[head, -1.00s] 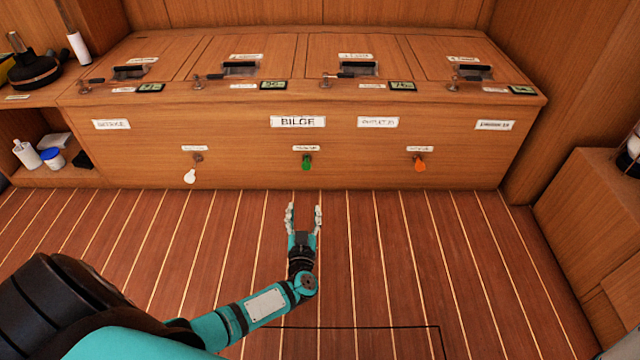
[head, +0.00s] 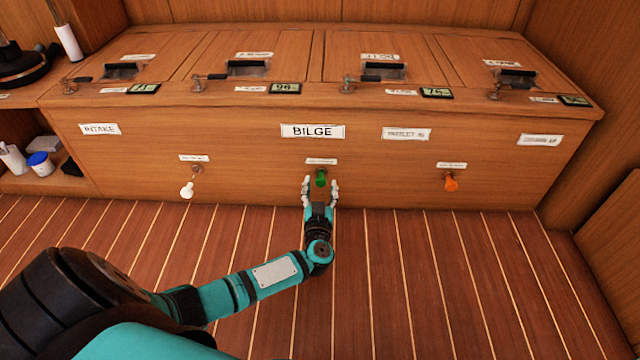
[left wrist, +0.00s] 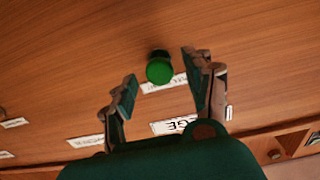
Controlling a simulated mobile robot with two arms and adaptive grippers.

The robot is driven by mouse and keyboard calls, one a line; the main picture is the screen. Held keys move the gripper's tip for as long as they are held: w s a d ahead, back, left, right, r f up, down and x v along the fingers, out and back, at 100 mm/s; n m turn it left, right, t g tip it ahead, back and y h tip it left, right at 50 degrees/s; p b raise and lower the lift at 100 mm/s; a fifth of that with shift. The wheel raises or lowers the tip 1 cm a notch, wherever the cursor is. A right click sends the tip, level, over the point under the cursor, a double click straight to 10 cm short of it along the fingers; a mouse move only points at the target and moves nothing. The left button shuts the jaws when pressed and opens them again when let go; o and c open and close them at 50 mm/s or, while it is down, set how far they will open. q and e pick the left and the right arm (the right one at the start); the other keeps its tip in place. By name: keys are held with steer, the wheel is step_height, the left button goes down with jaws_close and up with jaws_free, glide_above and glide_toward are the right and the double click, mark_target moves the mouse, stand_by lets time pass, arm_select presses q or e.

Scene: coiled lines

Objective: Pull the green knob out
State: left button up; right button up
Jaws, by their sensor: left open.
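The green knob (head: 320,178) sticks out of the wooden front panel below the "BILGE" label (head: 313,131). It also shows in the left wrist view (left wrist: 159,68), just ahead of and between the lines of my two fingers. My left gripper (head: 320,186) is open, its fingers pointing at the panel on either side of the knob in the head view. In the left wrist view the left gripper (left wrist: 158,88) has nothing between its fingertips, and the knob appears a little beyond them. Whether a finger touches it I cannot tell. My right gripper is not in view.
A white knob (head: 187,190) hangs to the left and an orange knob (head: 451,183) sits to the right on the same panel. Latches and small displays line the top edge. A shelf with a blue-lidded jar (head: 41,165) stands at left. The striped floor is clear.

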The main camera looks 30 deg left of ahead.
arm_select(q)
steer(key=shift+w+a, duration=0.1)
steer(key=shift+w, duration=0.1)
jaws_close()
stand_by(0.3)
